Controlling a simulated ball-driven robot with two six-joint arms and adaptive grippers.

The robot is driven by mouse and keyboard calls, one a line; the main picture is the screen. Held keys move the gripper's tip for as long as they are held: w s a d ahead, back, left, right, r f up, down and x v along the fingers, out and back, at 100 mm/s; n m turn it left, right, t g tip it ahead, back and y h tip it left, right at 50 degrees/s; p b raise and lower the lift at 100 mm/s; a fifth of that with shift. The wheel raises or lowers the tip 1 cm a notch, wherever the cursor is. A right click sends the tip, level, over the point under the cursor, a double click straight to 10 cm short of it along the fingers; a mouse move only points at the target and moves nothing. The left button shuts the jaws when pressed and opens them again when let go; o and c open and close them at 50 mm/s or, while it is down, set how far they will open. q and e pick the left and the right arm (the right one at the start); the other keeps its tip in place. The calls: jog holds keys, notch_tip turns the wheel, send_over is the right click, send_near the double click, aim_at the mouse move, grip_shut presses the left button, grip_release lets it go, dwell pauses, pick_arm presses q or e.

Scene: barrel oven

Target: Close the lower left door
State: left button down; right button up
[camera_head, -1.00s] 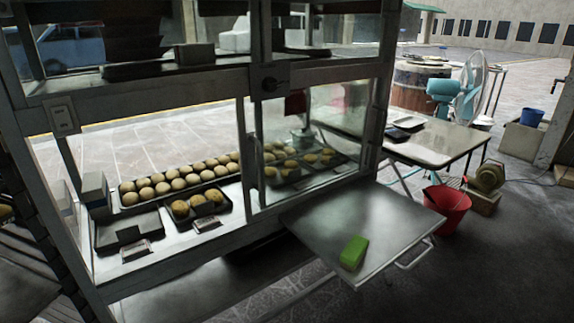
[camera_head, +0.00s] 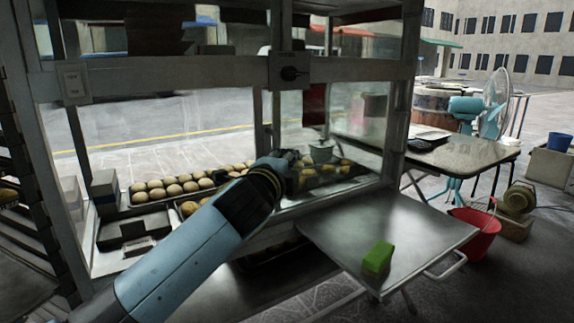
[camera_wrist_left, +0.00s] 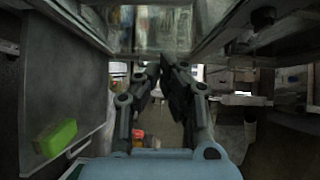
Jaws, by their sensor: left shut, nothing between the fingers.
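The display cabinet's lower left bay (camera_head: 160,125) looks open at the front, with trays of buns behind it. A framed glass panel (camera_head: 300,112) stands in the lower right bay; I cannot tell whether the lower left door is slid behind or in front of it. My left arm reaches across the lower left bay. My left gripper (camera_head: 288,157) is by the middle upright, low in front of the glass panel. In the left wrist view its fingers (camera_wrist_left: 162,68) are together with nothing between them. Contact with the door cannot be told. My right gripper is out of view.
A metal side shelf (camera_head: 400,233) with a green block (camera_head: 377,258) juts out below the gripper on the right. A table (camera_head: 450,155), a fan (camera_head: 490,110) and a red bucket (camera_head: 475,232) stand farther right. Bun trays (camera_head: 165,190) lie behind my arm.

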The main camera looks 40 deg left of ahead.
pick_arm(q)
jog(key=w+a+r+b, duration=0.1)
jog(key=w+a, duration=0.4)
jog(key=w, duration=0.1)
jog(key=shift+w+b, duration=0.2)
jog(key=shift+b, duration=0.2)
jog(key=shift+a, duration=0.1)
dwell(0.3)
